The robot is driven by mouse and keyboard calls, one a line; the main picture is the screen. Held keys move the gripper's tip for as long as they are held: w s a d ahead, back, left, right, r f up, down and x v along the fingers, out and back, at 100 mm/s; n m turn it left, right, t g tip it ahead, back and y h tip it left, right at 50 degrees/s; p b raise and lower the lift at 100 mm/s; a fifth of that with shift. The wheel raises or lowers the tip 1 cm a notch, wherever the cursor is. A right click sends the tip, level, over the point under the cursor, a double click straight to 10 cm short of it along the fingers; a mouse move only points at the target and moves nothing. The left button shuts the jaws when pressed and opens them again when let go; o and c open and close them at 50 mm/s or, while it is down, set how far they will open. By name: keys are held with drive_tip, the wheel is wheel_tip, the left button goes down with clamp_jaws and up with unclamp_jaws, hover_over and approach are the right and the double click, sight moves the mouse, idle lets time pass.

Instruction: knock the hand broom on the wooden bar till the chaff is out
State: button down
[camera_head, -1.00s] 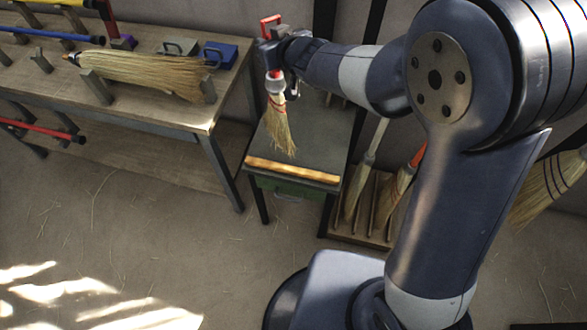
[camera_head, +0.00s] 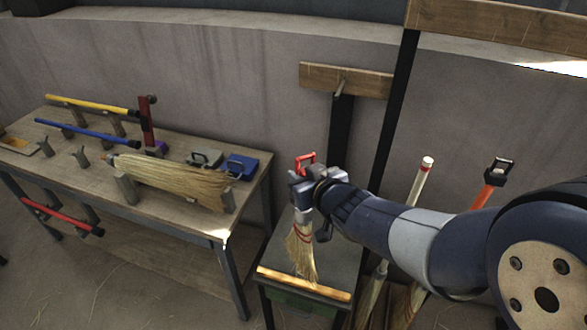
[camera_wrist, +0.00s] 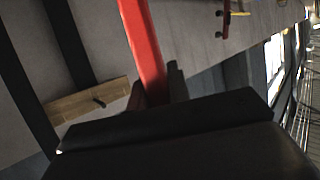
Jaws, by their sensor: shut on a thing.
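The hand broom (camera_head: 301,254) hangs bristles down below my gripper (camera_head: 306,184) in the head view. Its red handle loop (camera_head: 305,161) sticks up above the jaws. In the wrist view the red handle (camera_wrist: 143,40) runs up from between the dark jaws (camera_wrist: 158,92), which are shut on it. The wooden bar (camera_head: 303,284) lies along the front edge of a small dark table. The bristle tips are close to the bar; I cannot tell whether they touch it. No chaff can be made out on the broom.
A workbench (camera_head: 205,228) on the left holds a large broom head (camera_head: 170,180), a yellow handle (camera_head: 92,105), a blue handle (camera_head: 75,131) and two small dustpan-like boxes. Brooms (camera_head: 420,182) stand in a rack right of the small table. A wooden board (camera_head: 346,80) is on the wall behind.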

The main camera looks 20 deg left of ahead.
sight(308, 213)
drive_tip(key=shift+s+d+r, duration=0.35)
drive_tip(key=shift+s+d, duration=0.05)
drive_tip(key=shift+s+d+f, duration=0.1)
drive_tip(key=shift+s+f, duration=0.05)
wheel_tip(308, 213, down, 5)
drive_tip(key=b, duration=0.4)
drive_tip(key=shift+b, duration=0.3)
wheel_tip(308, 213, down, 5)
drive_tip(key=b, duration=0.5)
drive_tip(key=shift+f, duration=0.1)
